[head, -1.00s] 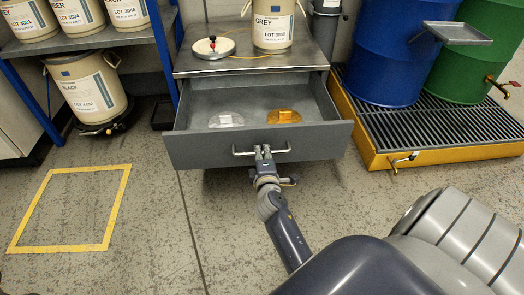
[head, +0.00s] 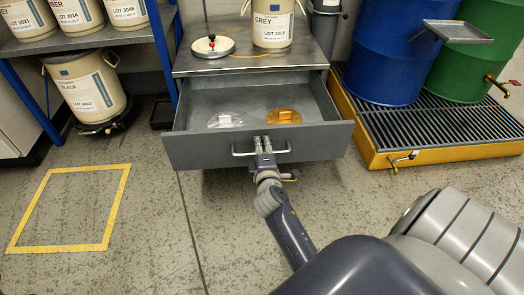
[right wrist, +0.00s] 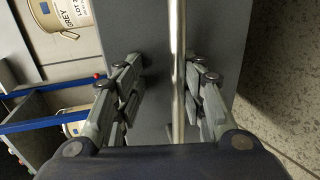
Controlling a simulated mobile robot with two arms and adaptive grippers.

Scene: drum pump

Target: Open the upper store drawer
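The upper store drawer (head: 330,143) is pulled well out of the grey cabinet. Its inside shows in the head view, with a clear disc-shaped item (head: 224,121) and an amber one (head: 284,117) on its floor. The bar handle (head: 284,151) is on the drawer front and runs upright in the right wrist view (right wrist: 178,100). My right gripper (head: 262,146) is at the middle of the handle. In the right wrist view its fingers (right wrist: 167,75) are apart on both sides of the bar, with a visible gap on the left. My left gripper is not in view.
A yellow-edged spill pallet (head: 435,157) with blue and green drums is at right. A blue shelf (head: 90,38) is at left. The floor in front is clear.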

